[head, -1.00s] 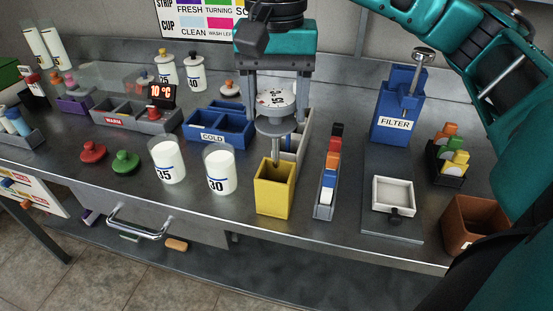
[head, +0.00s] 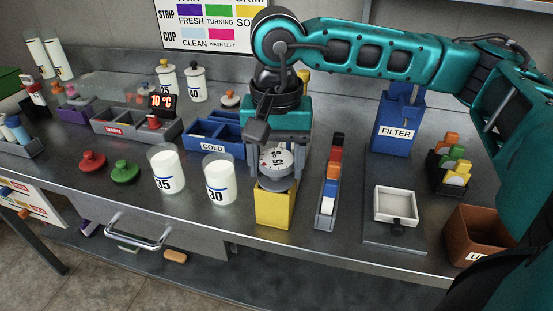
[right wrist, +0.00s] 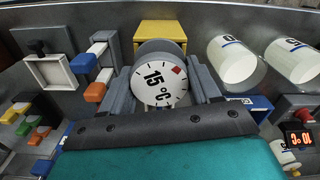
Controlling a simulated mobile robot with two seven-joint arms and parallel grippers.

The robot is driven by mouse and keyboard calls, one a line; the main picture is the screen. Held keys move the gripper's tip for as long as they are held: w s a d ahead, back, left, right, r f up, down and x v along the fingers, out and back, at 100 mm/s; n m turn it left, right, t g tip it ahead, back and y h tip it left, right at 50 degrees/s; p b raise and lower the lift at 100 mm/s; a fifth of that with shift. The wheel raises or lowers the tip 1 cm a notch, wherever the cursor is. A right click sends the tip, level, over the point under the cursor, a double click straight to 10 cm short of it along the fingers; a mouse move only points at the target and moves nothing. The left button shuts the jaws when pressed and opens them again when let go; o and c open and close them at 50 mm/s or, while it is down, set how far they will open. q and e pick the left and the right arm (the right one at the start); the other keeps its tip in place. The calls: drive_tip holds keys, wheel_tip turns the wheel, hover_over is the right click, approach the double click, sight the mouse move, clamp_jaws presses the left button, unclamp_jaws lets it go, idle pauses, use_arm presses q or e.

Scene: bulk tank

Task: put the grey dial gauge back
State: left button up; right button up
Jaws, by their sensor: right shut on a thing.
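The grey dial gauge (head: 276,160) has a white round face marked 15 °C, which shows close up in the right wrist view (right wrist: 160,84). My right gripper (head: 281,166) is shut on it from above, with a finger on either side. The gauge is upright over the yellow box (head: 274,209), its grey disc at the level of the box's top. Its stem is hidden, apparently inside the box. I cannot tell whether the disc rests on the rim. The yellow box also shows in the right wrist view (right wrist: 160,32). My left gripper is not in view.
White beakers marked 35 (head: 167,170) and 30 (head: 219,181) stand left of the yellow box. A rack of coloured blocks (head: 327,205) stands close on its right. The blue COLD bin (head: 207,137) is behind on the left, the blue FILTER stand (head: 396,135) to the right.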

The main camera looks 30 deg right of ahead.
drive_tip(key=o, duration=0.7)
drive_tip(key=shift+f, duration=0.15)
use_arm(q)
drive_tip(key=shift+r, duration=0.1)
use_arm(e)
drive_tip(key=o, duration=0.5)
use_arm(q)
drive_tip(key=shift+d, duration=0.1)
use_arm(e)
drive_tip(key=shift+r, duration=0.25)
use_arm(q)
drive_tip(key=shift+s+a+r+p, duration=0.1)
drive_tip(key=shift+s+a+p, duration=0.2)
drive_tip(key=shift+p, duration=0.4)
use_arm(e)
wheel_tip(320, 180, up, 12)
drive_tip(key=shift+s, duration=0.1)
